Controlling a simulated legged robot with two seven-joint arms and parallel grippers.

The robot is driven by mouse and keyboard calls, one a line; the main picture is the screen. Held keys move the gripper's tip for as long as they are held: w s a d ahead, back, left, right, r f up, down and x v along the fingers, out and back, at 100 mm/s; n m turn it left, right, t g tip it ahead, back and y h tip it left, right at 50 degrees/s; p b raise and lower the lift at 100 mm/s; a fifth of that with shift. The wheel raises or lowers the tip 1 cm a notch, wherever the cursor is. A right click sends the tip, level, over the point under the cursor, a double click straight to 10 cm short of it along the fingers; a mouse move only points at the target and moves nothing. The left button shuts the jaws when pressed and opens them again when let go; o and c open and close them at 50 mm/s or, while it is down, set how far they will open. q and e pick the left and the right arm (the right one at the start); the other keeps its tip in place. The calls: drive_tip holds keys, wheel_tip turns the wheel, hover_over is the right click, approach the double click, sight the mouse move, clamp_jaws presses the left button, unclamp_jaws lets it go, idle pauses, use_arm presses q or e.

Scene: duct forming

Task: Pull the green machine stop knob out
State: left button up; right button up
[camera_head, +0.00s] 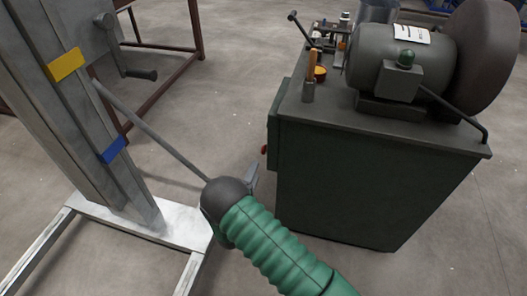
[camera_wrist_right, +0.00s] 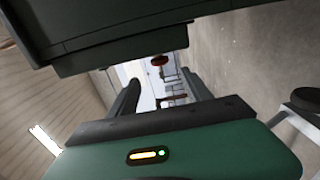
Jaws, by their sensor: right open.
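The green machine (camera_head: 340,190) is a dark green cabinet with a grinder-like motor on top. A small red knob (camera_head: 264,150) sticks out from its left side. The red knob also shows in the right wrist view (camera_wrist_right: 159,60), between and beyond the finger tips, near the lower edge of the dark machine body (camera_wrist_right: 120,45). My right gripper (camera_head: 252,178) is a little below and in front of the knob, partly hidden by my wrist. In the wrist view my right gripper (camera_wrist_right: 165,92) is open, with nothing held between its fingers. My left gripper is not in view.
A green-capped grey box (camera_head: 404,75) sits on the motor. A bottle-like tool (camera_head: 309,80) and small parts stand on the machine top. A grey metal post (camera_head: 90,110) with a crank and a white base (camera_head: 165,225) stands at left.

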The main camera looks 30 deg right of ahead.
sight(264, 150)
drive_tip(key=b+x, duration=0.4)
drive_tip(key=x, duration=0.8)
drive_tip(key=shift+f, duration=0.15)
drive_tip(key=shift+w+d, duration=0.25)
clamp_jaws()
